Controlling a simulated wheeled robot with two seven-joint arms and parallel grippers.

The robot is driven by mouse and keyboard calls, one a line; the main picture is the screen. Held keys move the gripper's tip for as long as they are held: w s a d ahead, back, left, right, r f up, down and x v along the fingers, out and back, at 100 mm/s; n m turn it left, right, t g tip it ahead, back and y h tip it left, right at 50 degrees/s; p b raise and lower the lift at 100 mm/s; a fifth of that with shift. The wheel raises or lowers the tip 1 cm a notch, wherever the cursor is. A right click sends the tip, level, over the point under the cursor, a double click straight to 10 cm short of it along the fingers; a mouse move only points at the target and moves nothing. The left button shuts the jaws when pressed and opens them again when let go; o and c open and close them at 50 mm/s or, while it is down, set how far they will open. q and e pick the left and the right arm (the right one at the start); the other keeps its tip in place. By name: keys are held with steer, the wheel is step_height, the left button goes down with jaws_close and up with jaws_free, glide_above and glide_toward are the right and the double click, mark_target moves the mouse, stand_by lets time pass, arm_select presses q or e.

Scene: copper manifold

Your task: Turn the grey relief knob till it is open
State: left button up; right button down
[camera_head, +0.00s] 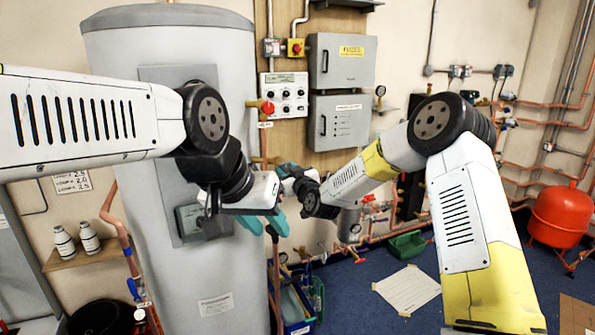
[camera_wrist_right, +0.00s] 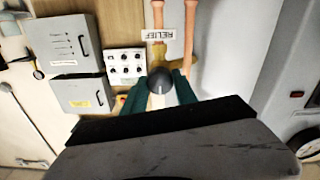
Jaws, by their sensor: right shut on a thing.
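In the right wrist view the grey relief knob (camera_wrist_right: 160,82) sits between the teal fingers of my right gripper (camera_wrist_right: 161,88), which is shut on it. The white RELIEF label (camera_wrist_right: 163,34) appears upside down beside the knob, in front of copper pipes. In the head view my right gripper (camera_head: 287,171) is in front of the pipes near the tank, and the knob is hidden there. My left gripper (camera_head: 266,222) is lower, in front of the grey tank, with its teal fingers apart and nothing seen between them.
The grey tank (camera_head: 120,75) stands close to both grippers. A control panel (camera_head: 287,97), a red knob (camera_head: 267,108) and grey boxes (camera_head: 343,62) are on the wall above. A red vessel (camera_head: 561,217) stands at the far right. A sheet (camera_head: 408,289) lies on the blue floor.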

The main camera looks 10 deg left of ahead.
stand_by(0.3)
steer(key=m, duration=0.5)
steer(key=shift+m, duration=0.4)
steer(key=m, duration=0.5)
steer(key=shift+m, duration=0.7)
steer(key=c, duration=1)
jaws_free()
steer(key=shift+o, duration=0.2)
